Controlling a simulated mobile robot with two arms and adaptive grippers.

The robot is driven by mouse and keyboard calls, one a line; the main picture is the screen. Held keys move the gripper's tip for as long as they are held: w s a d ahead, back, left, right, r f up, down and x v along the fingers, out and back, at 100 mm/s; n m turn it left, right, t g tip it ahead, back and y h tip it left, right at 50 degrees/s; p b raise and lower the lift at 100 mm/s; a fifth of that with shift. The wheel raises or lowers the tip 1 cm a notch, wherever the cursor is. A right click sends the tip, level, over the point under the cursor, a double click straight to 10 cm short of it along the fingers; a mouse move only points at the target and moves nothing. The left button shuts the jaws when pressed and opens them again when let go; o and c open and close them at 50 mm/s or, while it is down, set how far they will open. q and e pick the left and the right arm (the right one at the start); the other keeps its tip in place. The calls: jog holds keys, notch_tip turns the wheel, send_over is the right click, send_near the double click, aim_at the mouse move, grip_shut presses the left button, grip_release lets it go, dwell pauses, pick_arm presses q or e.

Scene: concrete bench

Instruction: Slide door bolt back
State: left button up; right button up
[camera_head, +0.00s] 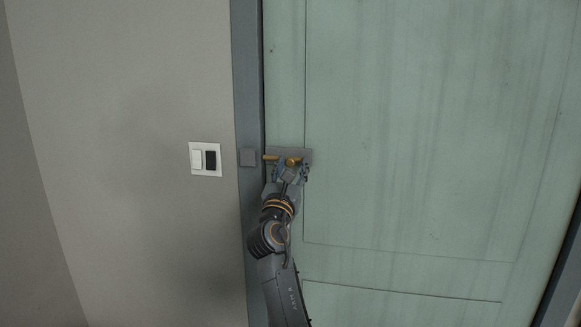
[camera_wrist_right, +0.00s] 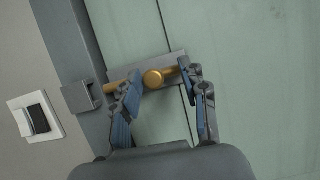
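The brass door bolt (camera_head: 269,157) lies level on a grey plate (camera_head: 306,155) at the left edge of the green door. Its round knob (camera_wrist_right: 153,78) faces the right wrist camera. The bolt's left end (camera_wrist_right: 113,87) is close to the grey catch (camera_wrist_right: 82,97) on the frame, with what looks like a narrow gap. My right gripper (camera_wrist_right: 160,73) is open at the bolt, its fingers on either side of the knob. The left finger is nearer the knob and hides part of the bolt; contact is unclear. My left gripper is out of view.
The green door (camera_head: 420,120) fills the right side and looks closed against the dark grey frame (camera_head: 248,80). A light switch (camera_head: 205,159) with one white and one black rocker is on the wall left of the frame. The door right of the gripper is clear.

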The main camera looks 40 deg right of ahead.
jog(key=shift+s+a+f, duration=0.1)
jog(key=shift+a+f, duration=0.05)
jog(key=shift+a, duration=0.25)
jog(key=v, duration=1.1)
jog(key=shift+s, duration=0.25)
jog(key=shift+f, duration=0.1)
